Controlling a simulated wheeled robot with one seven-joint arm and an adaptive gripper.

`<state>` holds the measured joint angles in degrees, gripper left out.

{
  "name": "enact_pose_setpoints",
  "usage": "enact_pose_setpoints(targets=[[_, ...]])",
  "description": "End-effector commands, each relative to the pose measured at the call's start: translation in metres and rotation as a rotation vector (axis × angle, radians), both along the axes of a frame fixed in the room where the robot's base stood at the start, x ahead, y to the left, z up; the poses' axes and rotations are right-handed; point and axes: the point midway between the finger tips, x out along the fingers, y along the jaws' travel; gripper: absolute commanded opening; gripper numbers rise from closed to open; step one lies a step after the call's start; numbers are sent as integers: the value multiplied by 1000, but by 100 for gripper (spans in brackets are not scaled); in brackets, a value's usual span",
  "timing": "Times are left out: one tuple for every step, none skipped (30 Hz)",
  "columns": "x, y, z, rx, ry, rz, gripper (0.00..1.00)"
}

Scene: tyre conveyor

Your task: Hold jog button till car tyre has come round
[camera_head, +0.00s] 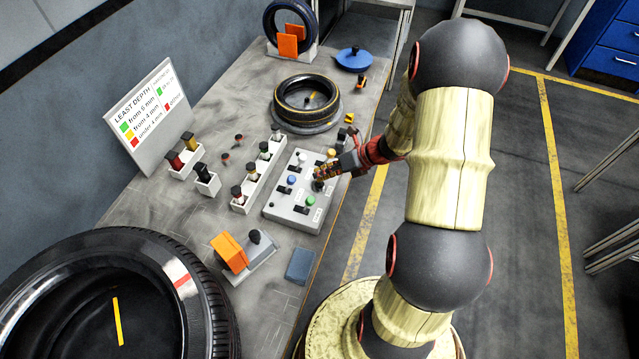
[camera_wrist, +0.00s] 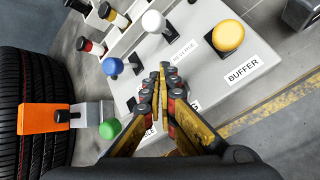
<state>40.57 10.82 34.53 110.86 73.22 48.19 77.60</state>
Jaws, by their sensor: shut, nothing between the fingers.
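A grey control panel (camera_head: 283,212) on the bench carries several round-topped controls: yellow (camera_wrist: 228,37), white (camera_wrist: 153,21), blue (camera_wrist: 112,66) and green (camera_wrist: 110,128). The yellow one is labelled BUFFER. No jog label is readable. My gripper (camera_wrist: 162,78) is shut and empty, its fingertips over the panel among these controls; in the head view it reaches in from the right (camera_head: 322,174). It covers part of the panel and its labels, and contact cannot be told. A large tyre (camera_head: 205,295) lies at the lower left, a smaller tyre (camera_head: 306,97) lies flat on a round base, and another tyre (camera_head: 272,28) stands upright behind.
A tread-depth sign (camera_head: 150,122) stands at the bench's left. Several coloured-handled tools in white holders (camera_head: 250,186) stand left of the panel. An orange block device (camera_head: 229,252) and a blue pad (camera_head: 300,266) lie in front.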

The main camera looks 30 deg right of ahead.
Motion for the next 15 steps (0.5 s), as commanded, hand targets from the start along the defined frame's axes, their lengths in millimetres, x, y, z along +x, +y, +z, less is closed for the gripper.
enact_pose_setpoints(targets=[[0,0,2,0,0,0,0],[0,0,3,0,0,0,0],[0,0,5,0,0,0,0],[0,0,8,0,0,0,0],[0,0,10,0,0,0,0],[0,0,14,0,0,0,0],[0,0,17,0,0,0,0],[0,0,20,0,0,0,0],[0,0,24,0,0,0,0],[0,0,27,0,0,0,0],[0,0,30,0,0,0,0],[0,0,33,0,0,0,0],[0,0,36,0,0,0,0],[0,0,39,0,0,0,0],[0,0,42,0,0,0,0]])
